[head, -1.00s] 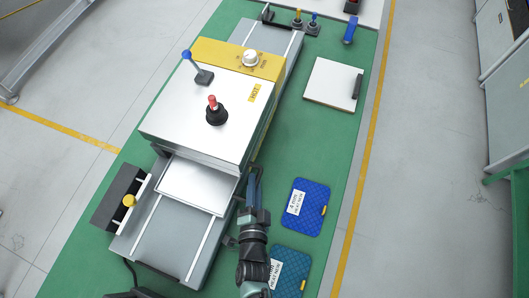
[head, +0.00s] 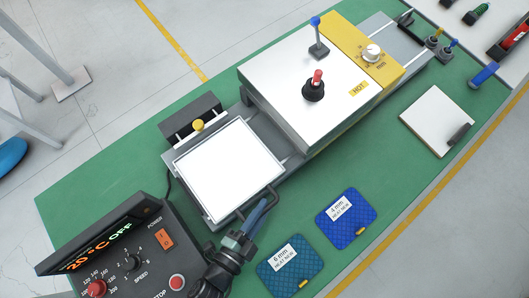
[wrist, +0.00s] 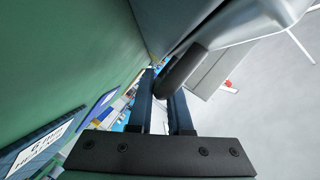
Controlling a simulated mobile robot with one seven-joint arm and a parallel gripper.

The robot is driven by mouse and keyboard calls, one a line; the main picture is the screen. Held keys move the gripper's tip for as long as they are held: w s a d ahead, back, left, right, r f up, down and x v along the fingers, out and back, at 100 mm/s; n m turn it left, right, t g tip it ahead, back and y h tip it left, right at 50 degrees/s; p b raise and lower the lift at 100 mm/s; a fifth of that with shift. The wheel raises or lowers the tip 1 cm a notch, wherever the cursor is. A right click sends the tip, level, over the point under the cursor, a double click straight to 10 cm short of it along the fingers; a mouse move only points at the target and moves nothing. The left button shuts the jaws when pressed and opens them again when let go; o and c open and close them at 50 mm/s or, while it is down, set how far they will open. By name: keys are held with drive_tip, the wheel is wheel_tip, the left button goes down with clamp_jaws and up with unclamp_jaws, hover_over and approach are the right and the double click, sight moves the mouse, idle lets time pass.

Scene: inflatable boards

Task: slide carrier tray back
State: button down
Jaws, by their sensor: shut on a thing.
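The carrier tray (head: 228,170) is a flat white plate in a grey frame. In the head view it lies on the rails at the near end of the press (head: 320,80), out from under the white cover. A dark bar handle (head: 264,204) runs along its near right side. My gripper (head: 258,210) is at that handle, to the right of the tray. In the wrist view my gripper (wrist: 166,100) has its two dark fingers on either side of the grey handle bar (wrist: 182,72) and is shut on it. The fingertips are partly hidden by the handle.
A control box (head: 120,255) reading 20 °C and OFF stands at the lower left. A teal 6 mm pad (head: 290,266) and a blue 4 mm pad (head: 346,217) lie right of my gripper. A white board (head: 432,118) lies farther right. Green table between them is clear.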

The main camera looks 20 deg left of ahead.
drive_tip(key=shift+s+a+f, duration=0.15)
drive_tip(key=shift+s+a, duration=0.1)
drive_tip(key=c, duration=0.8)
unclamp_jaws()
drive_tip(key=shift+c, duration=0.2)
drive_tip(key=shift+w+d, duration=0.1)
wheel_tip(320, 180, up, 10)
drive_tip(key=shift+r+p, duration=0.1)
drive_tip(key=shift+p, duration=0.45)
